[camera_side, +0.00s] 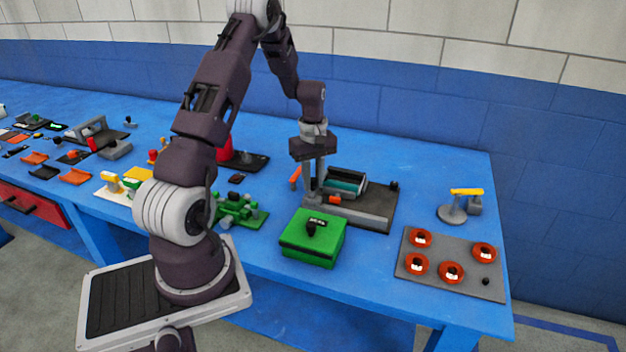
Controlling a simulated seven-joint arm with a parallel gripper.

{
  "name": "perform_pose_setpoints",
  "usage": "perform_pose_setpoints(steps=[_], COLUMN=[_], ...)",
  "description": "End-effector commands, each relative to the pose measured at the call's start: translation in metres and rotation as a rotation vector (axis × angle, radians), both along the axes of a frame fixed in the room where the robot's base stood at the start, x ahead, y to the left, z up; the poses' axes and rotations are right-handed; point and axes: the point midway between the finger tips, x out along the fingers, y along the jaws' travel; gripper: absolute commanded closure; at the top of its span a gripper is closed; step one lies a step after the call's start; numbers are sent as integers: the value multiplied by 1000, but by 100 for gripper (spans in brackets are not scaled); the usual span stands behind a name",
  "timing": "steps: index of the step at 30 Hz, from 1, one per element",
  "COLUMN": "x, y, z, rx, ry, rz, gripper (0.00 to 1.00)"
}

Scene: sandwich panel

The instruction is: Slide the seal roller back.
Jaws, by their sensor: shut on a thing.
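The seal roller device is a dark base plate (378,205) with a grey rail along its front and a raised grey frame around a teal and dark block (345,184). My gripper (314,192) reaches down at the left end of this device, with its fingers pointing down. It is shut on a small part there, which I take to be the seal roller; the fingers mostly hide it. An orange handle (295,176) sticks out just left of the fingers. A small orange-red piece (334,199) lies just right of them on the grey rail.
A green box (313,248) with a black knob stands just in front of the device. A grey plate (448,286) with several red rings is at front right, a yellow-topped lever stand (455,211) behind it. Green parts (240,212) lie left.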

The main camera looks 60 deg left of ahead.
Motion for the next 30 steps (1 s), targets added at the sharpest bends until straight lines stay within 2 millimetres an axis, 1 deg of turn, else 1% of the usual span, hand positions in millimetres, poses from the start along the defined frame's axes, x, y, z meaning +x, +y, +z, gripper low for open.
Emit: perform_pose_setpoints(steps=[25, 28, 30], x=[1, 5, 11], y=[0, -4, -11], z=[1, 1, 1], rx=[0, 0, 0], ry=[-1, -1, -1], rz=[0, -1, -3], gripper=[100, 100, 100])
